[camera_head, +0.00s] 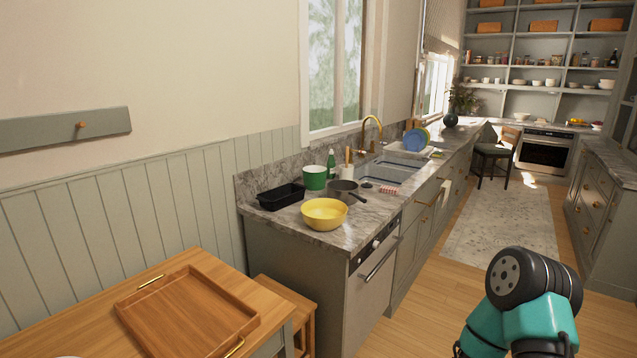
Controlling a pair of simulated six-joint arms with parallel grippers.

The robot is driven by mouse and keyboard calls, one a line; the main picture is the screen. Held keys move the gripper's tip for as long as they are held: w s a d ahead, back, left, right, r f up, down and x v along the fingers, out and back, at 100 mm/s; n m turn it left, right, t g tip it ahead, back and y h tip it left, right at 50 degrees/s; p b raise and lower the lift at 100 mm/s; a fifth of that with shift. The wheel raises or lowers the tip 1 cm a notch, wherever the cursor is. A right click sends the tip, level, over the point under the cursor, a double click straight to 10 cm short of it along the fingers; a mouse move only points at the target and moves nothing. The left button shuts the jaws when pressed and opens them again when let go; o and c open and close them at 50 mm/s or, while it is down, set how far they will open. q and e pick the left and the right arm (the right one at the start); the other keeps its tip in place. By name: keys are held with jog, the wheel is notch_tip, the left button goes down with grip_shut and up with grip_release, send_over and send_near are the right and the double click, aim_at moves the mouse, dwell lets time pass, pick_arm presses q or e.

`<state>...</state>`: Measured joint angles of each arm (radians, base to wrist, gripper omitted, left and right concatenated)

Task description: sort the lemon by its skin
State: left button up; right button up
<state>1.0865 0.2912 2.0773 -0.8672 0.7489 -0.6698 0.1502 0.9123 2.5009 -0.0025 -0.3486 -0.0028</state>
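I see no lemon that I can make out. No gripper of mine is in view. Part of one of my arms, black and teal, shows at the lower right, but its gripper does not show. A wooden tray (186,312) with brass handles lies on a wooden table (105,312) at the lower left, and it looks empty.
A marble counter (300,238) holds a yellow bowl (324,214), a black bin (281,197), a green pot (314,178) and a dark pan (343,191). Brown baskets (543,26) sit on the back shelves. The wooden floor (430,310) and rug (500,225) are mostly clear.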

pick_arm(q)
jog(key=shift+f, duration=0.1)
jog(key=o, duration=1.1)
jog(key=v, duration=1.7)
jog(key=shift+r, duration=0.2)
